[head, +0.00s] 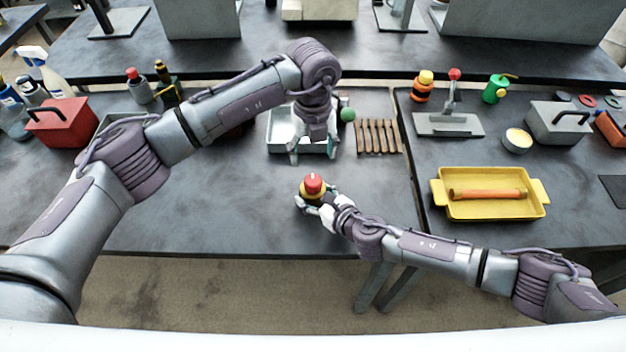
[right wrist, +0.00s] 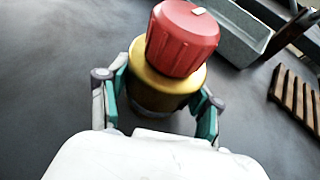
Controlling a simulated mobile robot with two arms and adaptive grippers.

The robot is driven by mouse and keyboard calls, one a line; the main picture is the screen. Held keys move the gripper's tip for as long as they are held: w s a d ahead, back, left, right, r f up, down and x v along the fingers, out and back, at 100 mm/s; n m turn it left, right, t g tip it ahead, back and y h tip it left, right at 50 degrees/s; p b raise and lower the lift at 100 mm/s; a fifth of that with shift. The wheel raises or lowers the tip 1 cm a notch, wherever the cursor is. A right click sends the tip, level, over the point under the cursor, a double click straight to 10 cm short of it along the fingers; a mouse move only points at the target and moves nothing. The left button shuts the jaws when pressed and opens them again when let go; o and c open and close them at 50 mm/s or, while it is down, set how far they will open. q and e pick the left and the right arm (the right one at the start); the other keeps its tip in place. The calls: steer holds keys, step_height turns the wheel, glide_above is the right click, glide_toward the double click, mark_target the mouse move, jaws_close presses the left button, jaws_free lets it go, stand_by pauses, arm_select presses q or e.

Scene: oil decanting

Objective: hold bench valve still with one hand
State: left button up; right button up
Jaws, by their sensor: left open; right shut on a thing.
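The bench valve (head: 313,186) stands upright near the front of the dark bench, with a red knob on top of a yellow collar and a dark body. In the right wrist view the valve (right wrist: 180,50) sits between my fingers, its red knob above them. My right gripper (head: 316,203) is shut on the valve's body from the front right; the lower body is partly hidden. My left gripper (head: 313,150) is open and points down, above and behind the valve, in front of the grey tray. It is apart from the valve.
The grey tray (head: 284,128) stands behind the valve, beside a brown slatted rack (head: 378,137) and a green ball (head: 347,115). A yellow tray (head: 478,213) with an orange cylinder (head: 488,194) is at the right. A red box (head: 60,124) is at the left. The bench left of the valve is clear.

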mark_target(313, 179)
arm_select(q)
step_height(313, 179, down, 10)
stand_by(0.4)
steer(key=c, duration=1.1)
steer(key=shift+c, duration=0.2)
